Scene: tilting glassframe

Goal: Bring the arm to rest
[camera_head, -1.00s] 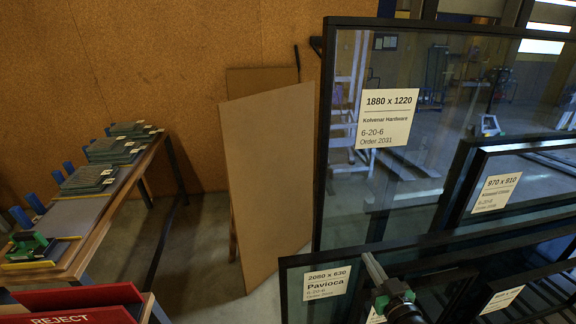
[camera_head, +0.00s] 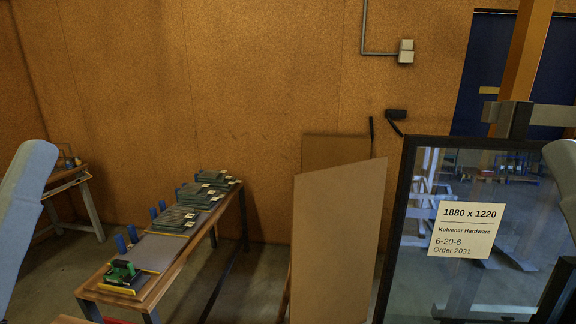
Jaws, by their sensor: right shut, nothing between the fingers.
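A grey link of my left arm (camera_head: 25,205) shows at the left edge, and a grey link of my right arm (camera_head: 564,180) shows at the right edge. Neither gripper can be made out in the head view; their fingers lie outside the picture or are hidden.
A dark-framed glass pane (camera_head: 415,240) labelled 1880 x 1220 stands at the right, close to my right arm in the picture. Brown boards (camera_head: 335,245) lean near the wall. A long workbench (camera_head: 165,285) with green stacks runs at left centre. Bare floor shows between bench and boards.

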